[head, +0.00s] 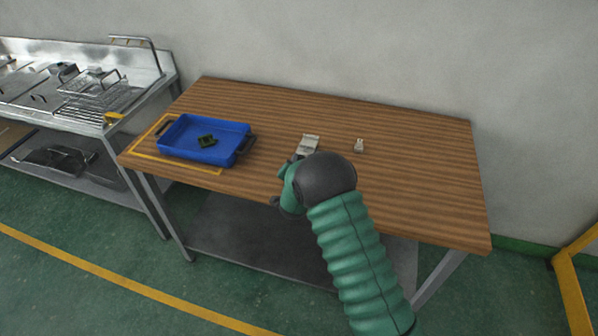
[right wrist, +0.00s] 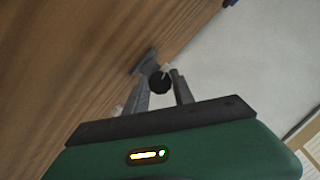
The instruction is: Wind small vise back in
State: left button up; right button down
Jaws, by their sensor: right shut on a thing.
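The small vise (head: 309,142) is a light grey metal piece on the wooden table, just beyond my right gripper in the head view. In the right wrist view, a grey part of it (right wrist: 147,62) shows by the table's edge, with a round black knob (right wrist: 160,83) in front. My right gripper (right wrist: 162,84) is shut on this knob, with one finger on either side. In the head view my own wrist and forearm hide the fingers and the knob. How far the vise is wound out cannot be told. My left gripper is not in view.
A blue tray (head: 178,151) with a dark green piece (head: 207,140) stands at the table's left, by yellow tape. A small pale object (head: 359,146) is right of the vise. The table's right side (head: 430,180) is clear. A steel counter (head: 110,122) stands at far left.

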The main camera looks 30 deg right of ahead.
jog(key=shift+s+f+m+t+b, duration=0.15)
jog(key=shift+m+t+b, duration=0.15)
jog(key=shift+m+b, duration=0.85)
jog(key=shift+n+b, duration=0.25)
jog(key=shift+b, duration=0.05)
jog(key=shift+d, duration=0.1)
jog(key=c, duration=1.1)
grip_release()
jog(key=shift+o, duration=0.2)
jog(key=v, duration=1.6)
jog(key=shift+s, duration=0.35)
